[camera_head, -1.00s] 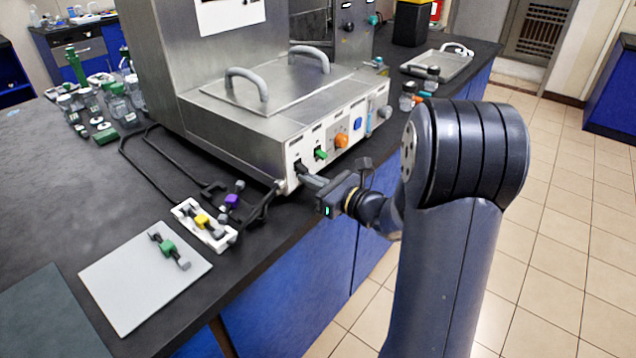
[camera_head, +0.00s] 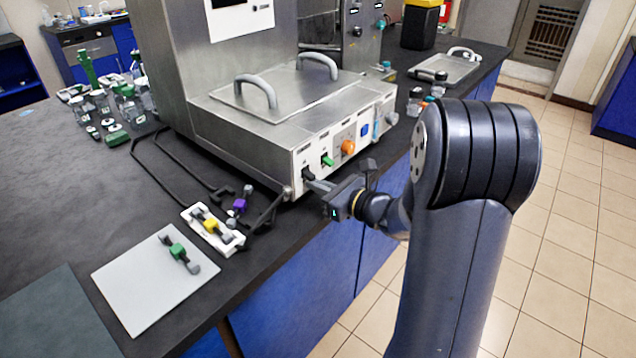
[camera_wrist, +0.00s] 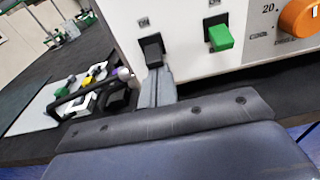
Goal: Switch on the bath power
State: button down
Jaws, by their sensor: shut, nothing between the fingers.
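The steel water bath (camera_head: 240,128) stands on the dark bench with a white control panel along its front. A black rocker switch (camera_head: 308,174) is at the panel's left end. It also shows in the wrist view (camera_wrist: 153,50), beside a green switch (camera_wrist: 221,38). Which one is the bath power cannot be read from the labels. My gripper (camera_head: 316,184) is shut and empty. Its grey fingertips (camera_wrist: 158,80) are at the lower edge of the black switch, touching or very close, and hide the panel below it.
An orange knob (camera_head: 348,147) and a blue socket (camera_head: 365,131) sit farther right on the panel. A white rack (camera_head: 212,230) with coloured clamps and a grey mat (camera_head: 140,290) lie at left. A dark cable or rod runs beside the bath's near corner.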

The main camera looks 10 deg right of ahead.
jog(key=shift+r+p, duration=0.2)
jog(key=shift+p, duration=0.15)
jog(key=r+g+h+p, duration=0.1)
jog(key=p, duration=0.3)
jog(key=r+g+h+p, duration=0.1)
jog(key=g+p, duration=0.1)
jog(key=p, duration=0.3)
jog(key=shift+s+d+r+h, duration=0.1)
jog(key=shift+s+r+h, duration=0.1)
jog(key=shift+h, duration=0.1)
jog(key=shift+f+b, duration=0.4)
jog(key=shift+f, duration=0.15)
jog(key=shift+r, duration=0.1)
